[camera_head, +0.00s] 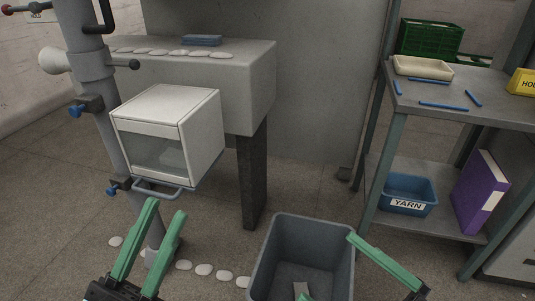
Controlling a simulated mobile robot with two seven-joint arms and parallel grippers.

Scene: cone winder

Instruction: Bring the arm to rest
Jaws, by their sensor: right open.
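My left gripper (166,207) is at the lower left, its two green fingers pointing up and apart with nothing seen between them. It is below a white box with a clear front window (172,130) and a blue handle. My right gripper (326,262) is at the lower right, open, with one green finger tip over the right rim of a grey bin (278,245) in the picture. The other finger shows only as a green tip inside the bin's outline. I see nothing held in it.
A grey post (97,110) with blue knobs stands at the left. White stones (204,269) lie on the floor left of the bin. A shelf unit (440,95) at the right bears a cream tray (423,68), blue rods, a blue YARN bin (408,190) and a purple binder (478,195).

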